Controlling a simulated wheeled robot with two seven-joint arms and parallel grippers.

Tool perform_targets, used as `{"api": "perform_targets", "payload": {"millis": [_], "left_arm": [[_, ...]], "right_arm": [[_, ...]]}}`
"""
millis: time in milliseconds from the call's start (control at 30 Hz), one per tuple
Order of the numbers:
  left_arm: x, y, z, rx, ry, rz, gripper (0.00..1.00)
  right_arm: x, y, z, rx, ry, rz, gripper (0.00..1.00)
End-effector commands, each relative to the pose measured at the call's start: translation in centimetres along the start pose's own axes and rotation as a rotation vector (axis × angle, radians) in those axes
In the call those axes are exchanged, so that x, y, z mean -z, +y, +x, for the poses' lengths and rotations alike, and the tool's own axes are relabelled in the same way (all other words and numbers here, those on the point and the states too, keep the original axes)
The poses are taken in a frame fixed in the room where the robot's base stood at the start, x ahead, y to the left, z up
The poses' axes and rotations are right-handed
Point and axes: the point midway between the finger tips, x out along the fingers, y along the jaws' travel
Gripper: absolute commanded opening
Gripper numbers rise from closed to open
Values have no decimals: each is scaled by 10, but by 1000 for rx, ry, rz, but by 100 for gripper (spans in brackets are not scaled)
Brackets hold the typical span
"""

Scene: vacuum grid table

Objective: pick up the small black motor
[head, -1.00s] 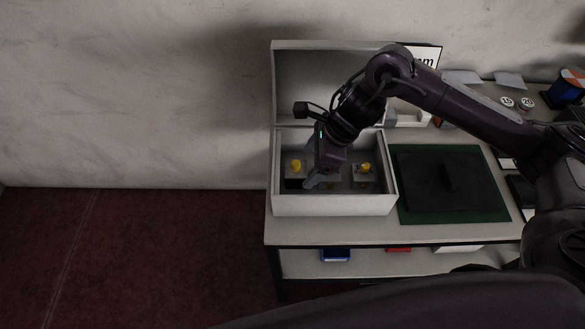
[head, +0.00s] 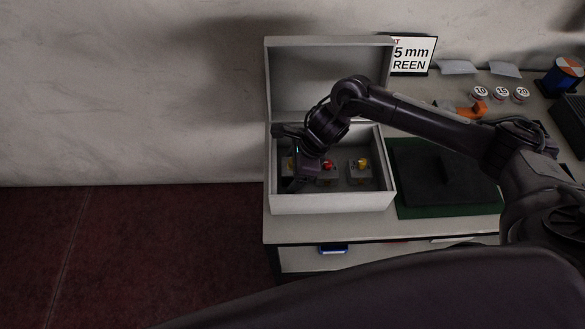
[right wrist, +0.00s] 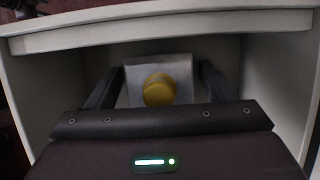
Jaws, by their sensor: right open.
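I cannot make out a small black motor for certain in either view. My right gripper (head: 297,182) is down inside the left part of an open white box (head: 335,203). In the right wrist view its two dark fingers (right wrist: 158,84) are apart, on either side of a grey block with a round yellow top (right wrist: 159,89). Whether the fingers touch the block I cannot tell. In the head view the arm partly hides that yellow-topped piece (head: 289,163). A red-topped piece (head: 328,164) and another yellow-topped piece (head: 361,164) stand to the right in the box. My left gripper is out of view.
The box lid (head: 327,75) stands open at the back. A green mat (head: 450,210) with a dark slab (head: 435,170) lies right of the box. A sign (head: 411,55), several numbered round pieces (head: 501,93) and an orange object (head: 480,108) are behind. The box walls surround the gripper.

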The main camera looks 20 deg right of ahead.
Motion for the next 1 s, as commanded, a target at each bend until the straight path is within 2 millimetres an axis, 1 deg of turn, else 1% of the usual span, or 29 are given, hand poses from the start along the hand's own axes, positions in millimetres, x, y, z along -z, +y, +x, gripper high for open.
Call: {"api": "perform_targets", "payload": {"millis": [33,100,133,700,1000], "left_arm": [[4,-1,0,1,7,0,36],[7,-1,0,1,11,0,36],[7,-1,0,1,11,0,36],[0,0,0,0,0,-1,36],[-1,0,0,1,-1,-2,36]], "right_arm": [[0,0,0,0,0,0,76],[0,0,0,0,0,0,76],[0,0,0,0,0,0,74],[0,0,-1,0,0,0,0],[-2,-2,-3,4,-5,-1,0]]}}
